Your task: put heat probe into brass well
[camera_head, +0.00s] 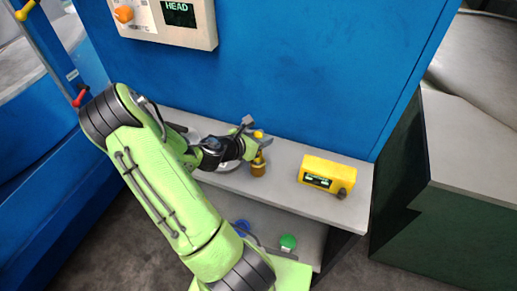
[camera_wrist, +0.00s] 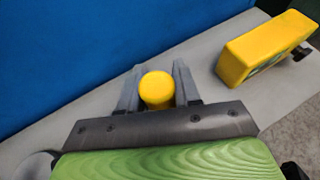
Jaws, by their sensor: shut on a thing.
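The heat probe shows as a yellow rounded top (camera_head: 258,134) in the head view, and in the wrist view (camera_wrist: 157,88) it sits between the two grey fingers. My gripper (camera_head: 256,136) is shut on it above the grey shelf. A small brass-coloured cylinder (camera_head: 258,167), which looks like the brass well, stands on the shelf directly below the gripper in the head view. The probe's lower end is hidden by the fingers and its own top, so I cannot tell whether it is inside the well. The well is not visible in the wrist view.
A yellow box with a display (camera_head: 328,171) stands right of the gripper on the grey shelf (camera_head: 290,197); it also shows in the wrist view (camera_wrist: 262,48). A blue wall (camera_head: 300,80) rises behind. A lower shelf holds a green round item (camera_head: 288,241).

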